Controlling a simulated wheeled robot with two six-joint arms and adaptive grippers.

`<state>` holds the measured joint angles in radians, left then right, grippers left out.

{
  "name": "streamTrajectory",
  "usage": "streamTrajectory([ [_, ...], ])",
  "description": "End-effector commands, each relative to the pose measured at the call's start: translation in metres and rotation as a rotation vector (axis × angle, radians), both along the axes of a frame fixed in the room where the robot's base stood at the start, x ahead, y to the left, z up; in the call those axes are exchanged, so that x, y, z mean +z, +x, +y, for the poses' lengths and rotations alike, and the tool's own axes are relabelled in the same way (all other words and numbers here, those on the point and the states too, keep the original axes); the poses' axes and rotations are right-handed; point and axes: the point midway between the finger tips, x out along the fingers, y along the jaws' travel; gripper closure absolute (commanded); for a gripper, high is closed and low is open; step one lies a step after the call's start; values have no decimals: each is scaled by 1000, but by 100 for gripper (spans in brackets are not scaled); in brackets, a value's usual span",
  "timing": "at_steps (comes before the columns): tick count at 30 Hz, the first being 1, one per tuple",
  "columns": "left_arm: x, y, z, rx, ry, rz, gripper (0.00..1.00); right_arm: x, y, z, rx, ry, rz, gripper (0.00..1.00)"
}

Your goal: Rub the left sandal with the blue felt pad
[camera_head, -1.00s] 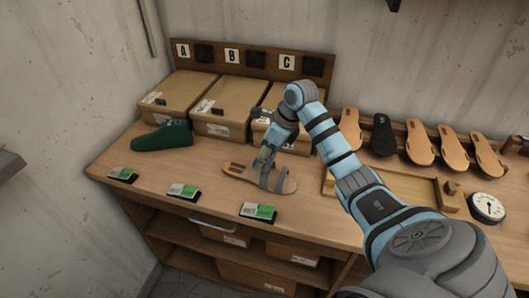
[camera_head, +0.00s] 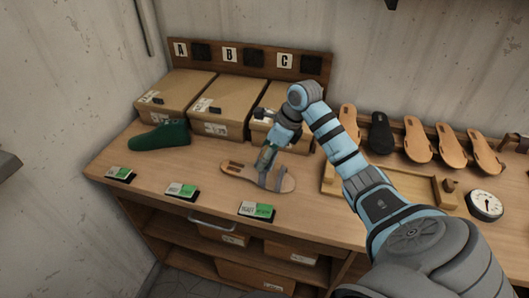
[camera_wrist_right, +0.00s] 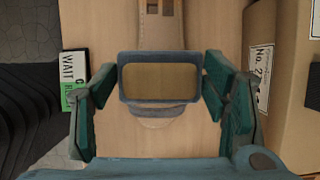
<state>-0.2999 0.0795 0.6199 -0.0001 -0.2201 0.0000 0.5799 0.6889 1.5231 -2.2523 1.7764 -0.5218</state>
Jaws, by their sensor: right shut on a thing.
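The sandal (camera_head: 240,172) lies flat on the workbench in the head view, tan with grey straps. Part of it shows under the gripper in the right wrist view (camera_wrist_right: 160,12). My right gripper (camera_head: 266,160) is over the sandal's strap area, pointing down. In the right wrist view its green fingers are shut on the sides of a rectangular pad (camera_wrist_right: 160,84) with a blue rim and a tan back. The pad hides the middle of the sandal. I cannot tell whether the pad touches it. My left gripper is not in view.
Cardboard boxes (camera_head: 222,100) stand behind the sandal. A dark green shoe form (camera_head: 160,136) lies at left. Several green-and-white cards (camera_head: 181,191) line the front edge. A wooden tray (camera_head: 327,183), a dial gauge (camera_head: 485,205) and several soles (camera_head: 418,140) are to the right.

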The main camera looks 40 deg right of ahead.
Motion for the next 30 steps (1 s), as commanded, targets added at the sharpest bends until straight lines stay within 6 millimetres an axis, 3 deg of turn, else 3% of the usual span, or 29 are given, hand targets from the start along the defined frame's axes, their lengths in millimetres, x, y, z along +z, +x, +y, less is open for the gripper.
streamTrajectory([
  [5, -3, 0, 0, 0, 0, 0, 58, -6, -8, -3, 0, 0, 10, 65],
  [16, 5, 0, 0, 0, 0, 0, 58, 7, 12, 8, 2, 1, 8, 65],
  [30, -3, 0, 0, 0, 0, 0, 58, -6, -8, -4, 1, 0, 9, 65],
])
